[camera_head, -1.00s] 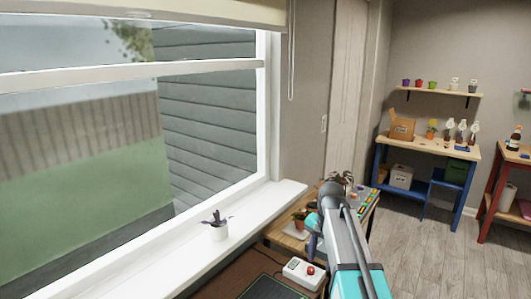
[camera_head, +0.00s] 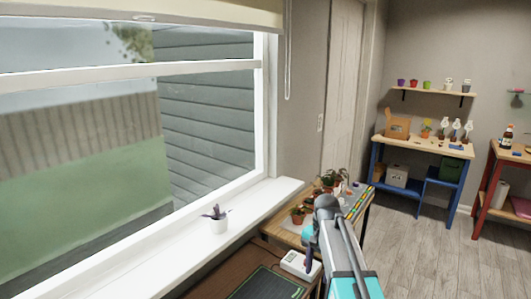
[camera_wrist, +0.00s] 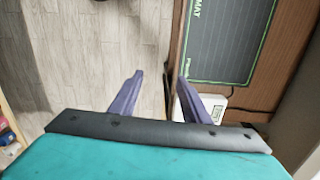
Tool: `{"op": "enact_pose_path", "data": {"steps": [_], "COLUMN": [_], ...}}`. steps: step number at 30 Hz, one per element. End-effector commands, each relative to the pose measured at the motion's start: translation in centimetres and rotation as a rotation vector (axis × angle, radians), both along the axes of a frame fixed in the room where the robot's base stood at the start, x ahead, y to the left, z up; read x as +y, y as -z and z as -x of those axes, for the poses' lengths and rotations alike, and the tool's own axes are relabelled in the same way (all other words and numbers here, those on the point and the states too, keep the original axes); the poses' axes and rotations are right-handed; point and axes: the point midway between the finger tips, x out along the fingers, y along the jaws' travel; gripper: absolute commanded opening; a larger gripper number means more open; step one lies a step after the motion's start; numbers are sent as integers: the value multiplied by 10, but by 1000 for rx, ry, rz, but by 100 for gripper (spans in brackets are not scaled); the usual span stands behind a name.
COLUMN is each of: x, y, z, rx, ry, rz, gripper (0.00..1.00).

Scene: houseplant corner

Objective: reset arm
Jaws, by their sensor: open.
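My gripper (camera_wrist: 155,95) shows in the wrist view with its two purple fingers apart and nothing between them. It points down over the edge of a brown table (camera_wrist: 172,45), with the wood floor under its left finger. In the head view my arm reaches forward from the bottom, and its bulk hides most of the gripper.
A dark mat (camera_head: 265,284) and a white box device (camera_head: 300,265) lie on the brown table. A potted plant (camera_head: 298,215) stands on a wooden table behind. A white pot (camera_head: 216,222) sits on the windowsill (camera_head: 150,262). A blue workbench (camera_head: 425,146) stands farther back. Floor at right is clear.

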Motion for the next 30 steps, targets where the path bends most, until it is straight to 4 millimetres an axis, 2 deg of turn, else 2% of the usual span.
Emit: {"op": "enact_pose_path", "data": {"steps": [5, 11, 18, 30], "x": [1, 3, 5, 7], "y": [31, 81, 145, 239], "z": [11, 36, 75, 150], "rx": [46, 126, 221, 352], "ry": [-1, -4, -8, -52], "rz": [-1, -2, -2, -7], "gripper": [43, 43, 43, 43]}}
